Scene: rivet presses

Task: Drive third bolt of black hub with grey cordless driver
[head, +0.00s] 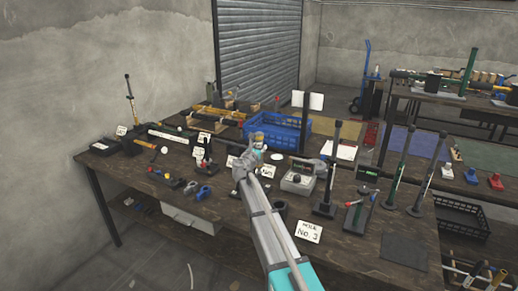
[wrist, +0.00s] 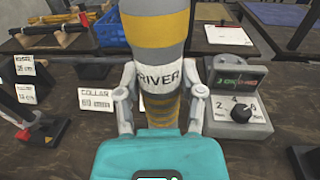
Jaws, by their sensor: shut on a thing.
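My gripper (head: 246,168) is over the middle of the near workbench. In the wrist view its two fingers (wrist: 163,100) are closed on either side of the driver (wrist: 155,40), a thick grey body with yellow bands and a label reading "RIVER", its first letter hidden. The driver stands roughly upright in the grip, and its lower part is hidden behind a teal block. A small dark round part (head: 280,209) sits right of my forearm in the head view; I cannot tell whether it is the black hub. No bolts can be made out.
A card (head: 308,232) reading "No. 3" lies near the bench front. A grey box with a dial (wrist: 238,112) stands right of the driver. A blue crate (head: 277,131) is behind. Upright black-handled tools (head: 328,180) crowd the right. A dark mat (head: 404,250) lies clear.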

